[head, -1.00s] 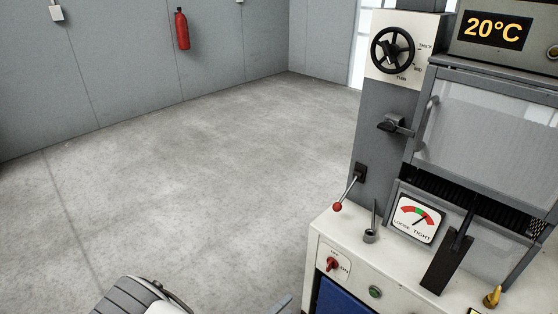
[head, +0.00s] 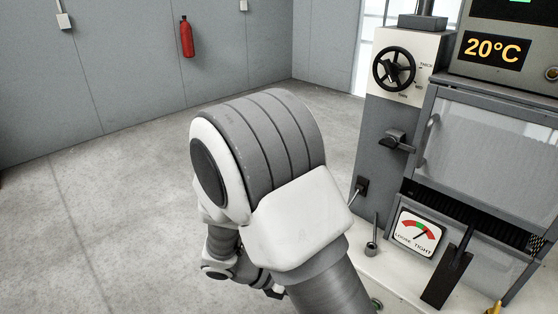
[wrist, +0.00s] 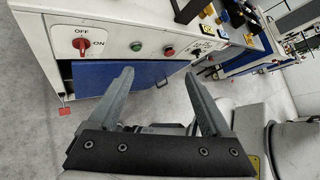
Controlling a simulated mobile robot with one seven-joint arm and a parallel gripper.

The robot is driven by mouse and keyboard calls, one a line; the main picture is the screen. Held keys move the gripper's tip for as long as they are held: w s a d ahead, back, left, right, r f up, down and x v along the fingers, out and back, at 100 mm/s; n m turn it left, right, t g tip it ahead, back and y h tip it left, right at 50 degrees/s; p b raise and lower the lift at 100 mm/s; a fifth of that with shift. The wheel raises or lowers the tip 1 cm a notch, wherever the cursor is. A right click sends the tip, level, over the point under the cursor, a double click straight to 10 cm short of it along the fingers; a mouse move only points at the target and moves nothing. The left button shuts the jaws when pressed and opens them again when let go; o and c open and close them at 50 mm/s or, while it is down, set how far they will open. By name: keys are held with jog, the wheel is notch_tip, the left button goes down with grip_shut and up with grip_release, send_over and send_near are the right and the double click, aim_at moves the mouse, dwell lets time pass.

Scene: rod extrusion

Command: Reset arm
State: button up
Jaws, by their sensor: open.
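My gripper (wrist: 165,95) shows in the wrist view with its two grey fingers spread apart and nothing between them. Beyond the fingers is the white front of the machine (wrist: 120,48), with a red OFF/ON knob (wrist: 82,44) and a blue panel (wrist: 100,85) below. My arm fills the middle of the head view, raised and bent, and hides part of the floor and the machine's lower left. I cannot make out the fingertips in the head view.
The machine (head: 385,130) stands at the right, with a black handwheel (head: 394,69), a display reading 20°C (head: 492,48), a clear guard (head: 490,135) and a LOOSE/TIGHT gauge (head: 418,233). A red extinguisher (head: 186,35) hangs on the back wall. The floor at left is clear.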

jog(key=s+d+r+m+t+y+p, duration=0.1)
jog(key=s+r+m+y, duration=0.2)
jog(key=r+m, duration=0.5)
jog(key=s+d+r+m+t+y+p, duration=0.1)
jog(key=s+d+r+m+t+y, duration=0.1)
jog(key=r+m, duration=0.7)
jog(key=s+d+r+m+t+y+p, duration=0.1)
jog(key=s+d+r+m+y+p, duration=0.1)
jog(key=s+r+m+y, duration=0.3)
jog(key=shift+d+r+m+t+y, duration=0.3)
jog(key=shift+r+m+y, duration=0.5)
jog(key=shift+r+m, duration=1)
jog(key=shift+s, duration=0.1)
